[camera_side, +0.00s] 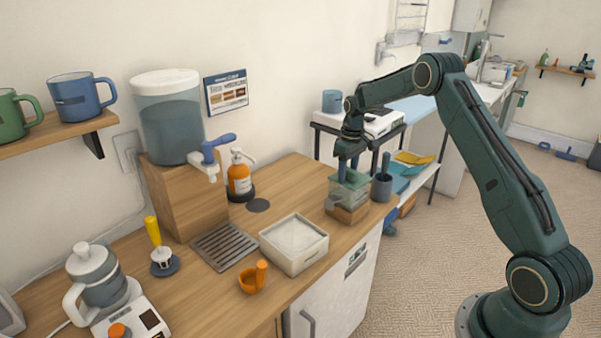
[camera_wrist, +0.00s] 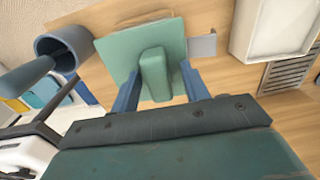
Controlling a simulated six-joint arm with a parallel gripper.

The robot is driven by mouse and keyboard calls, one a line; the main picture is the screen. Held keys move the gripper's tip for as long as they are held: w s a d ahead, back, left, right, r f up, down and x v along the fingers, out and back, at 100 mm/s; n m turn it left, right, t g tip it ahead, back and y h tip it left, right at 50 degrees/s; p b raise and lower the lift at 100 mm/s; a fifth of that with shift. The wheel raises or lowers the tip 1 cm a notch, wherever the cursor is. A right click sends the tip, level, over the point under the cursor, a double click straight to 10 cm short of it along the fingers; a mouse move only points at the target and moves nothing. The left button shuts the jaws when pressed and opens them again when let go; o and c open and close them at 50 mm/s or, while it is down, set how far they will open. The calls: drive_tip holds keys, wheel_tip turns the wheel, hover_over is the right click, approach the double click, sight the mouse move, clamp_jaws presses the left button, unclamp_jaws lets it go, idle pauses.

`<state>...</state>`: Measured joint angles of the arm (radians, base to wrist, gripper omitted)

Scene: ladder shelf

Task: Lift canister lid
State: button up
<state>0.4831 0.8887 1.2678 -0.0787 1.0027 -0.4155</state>
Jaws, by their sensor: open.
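The canister (camera_side: 347,200) is a clear box with a brown lower part, standing at the right end of the wooden counter. Its green square lid (camera_side: 350,181) lies on top; in the wrist view the lid (camera_wrist: 118,52) has a raised green handle block (camera_wrist: 153,73). My gripper (camera_side: 348,172) is directly above the canister, pointing down. In the wrist view my gripper's blue fingers (camera_wrist: 160,88) are apart, one on each side of the handle. I cannot tell whether they touch it. The canister body is mostly hidden under the lid in the wrist view.
A dark grey cup (camera_side: 381,187) stands close to the right of the canister, with a utensil in it in the wrist view. A white square tray (camera_side: 294,244) sits to the left. An orange scoop (camera_side: 254,278) and a metal drip grate (camera_side: 225,246) lie further left.

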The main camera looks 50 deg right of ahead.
sight(348, 169)
drive_tip(key=shift+a+f, duration=0.1)
drive_tip(key=shift+r+h, duration=0.25)
drive_tip(key=shift+h, duration=0.05)
wheel_tip(348, 169, up, 14)
drive_tip(key=s+a+r+t, duration=0.2)
drive_tip(key=s+a+r, duration=0.8)
drive_tip(key=a, duration=0.3)
drive_tip(key=shift+a+r+h, duration=0.25)
drive_tip(key=shift+r+h, duration=0.05)
drive_tip(key=shift+r, duration=0.3)
drive_tip(key=shift+s, duration=0.1)
idle(0.5)
